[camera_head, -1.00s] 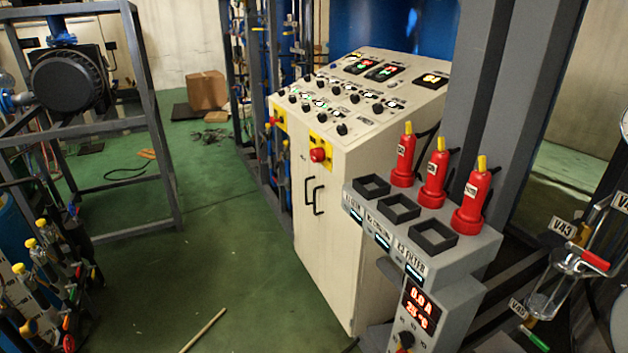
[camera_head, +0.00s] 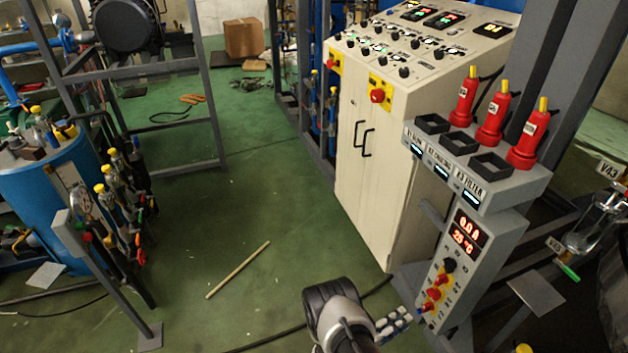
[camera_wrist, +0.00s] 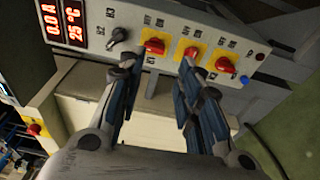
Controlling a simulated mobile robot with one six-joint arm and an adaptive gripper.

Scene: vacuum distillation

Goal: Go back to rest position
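My gripper (camera_wrist: 157,88) shows in the wrist view with its two fingers apart and nothing between them. Beyond the fingertips is the grey control panel with red knobs on yellow plates (camera_wrist: 190,55), a black knob and a red display reading 0.0 A and 25 °C. In the head view my gripper (camera_head: 392,322) is at the bottom, left of and below this panel (camera_head: 450,265). I cannot tell the exact gap between fingers and panel. Three red plugs (camera_head: 494,120) stand on the shelf above, behind three empty square sockets (camera_head: 460,142).
A cream cabinet (camera_head: 375,170) with buttons and displays stands behind the panel. A blue drum (camera_head: 45,205) and a rack of valves stand at the left. A wooden stick (camera_head: 238,270) and a black cable lie on the green floor, which is otherwise mostly clear.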

